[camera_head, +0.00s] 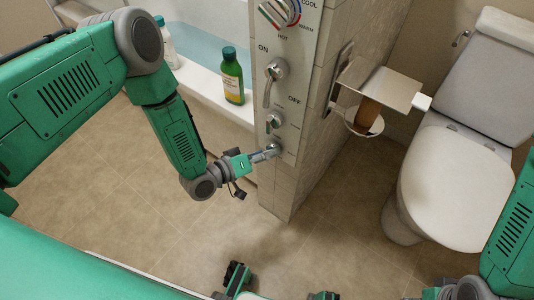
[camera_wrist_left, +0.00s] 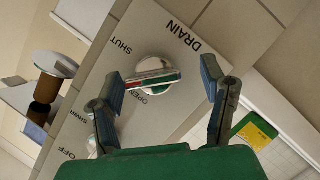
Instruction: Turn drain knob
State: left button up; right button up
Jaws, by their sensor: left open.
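The drain knob (camera_wrist_left: 148,66) is a round, shiny metal knob with a raised bar on a pale panel marked DRAIN, SHUT and OPEN. In the head view the knob (camera_head: 273,149) is the lowest control on the panel, partly hidden by my gripper. My left gripper (camera_head: 264,154) is open in front of it. In the left wrist view the two fingers of my left gripper (camera_wrist_left: 164,86) stand apart, one to each side of the knob's bar; I cannot tell whether either touches it. My right arm enters at the lower right; its gripper is not clearly visible.
The control panel (camera_head: 292,100) is on the end of a tiled half wall, with a lever (camera_head: 271,80) and a small knob (camera_head: 274,120) above. A green bottle (camera_head: 232,76) stands on the tub edge. A paper holder (camera_head: 385,85) and toilet (camera_head: 455,185) are right.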

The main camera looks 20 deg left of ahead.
pick_arm(q)
jog(key=shift+w+d, duration=0.15)
jog(key=shift+d, duration=0.55)
jog(key=shift+a, duration=0.25)
jog(key=c, duration=1.2)
jog(key=shift+a, duration=0.15)
pick_arm(e)
jog(key=shift+d+f, duration=0.15)
jog(key=shift+d, duration=0.1)
jog(key=shift+d, duration=0.15)
pick_arm(q)
jog(key=shift+r+p, duration=0.1)
jog(key=shift+p, duration=0.25)
jog(key=m+y+p, duration=0.2)
jog(key=m, duration=0.1)
jog(key=shift+m+y+p, duration=0.7)
jog(key=shift+m+p, duration=0.25)
jog(key=shift+m, duration=0.15)
jog(key=shift+m+t+y+p, duration=0.3)
jog(key=shift+m+y, duration=0.2)
jog(key=shift+m, duration=0.1)
pick_arm(e)
jog(key=shift+w+r, duration=0.1)
jog(key=shift+r, duration=2.45)
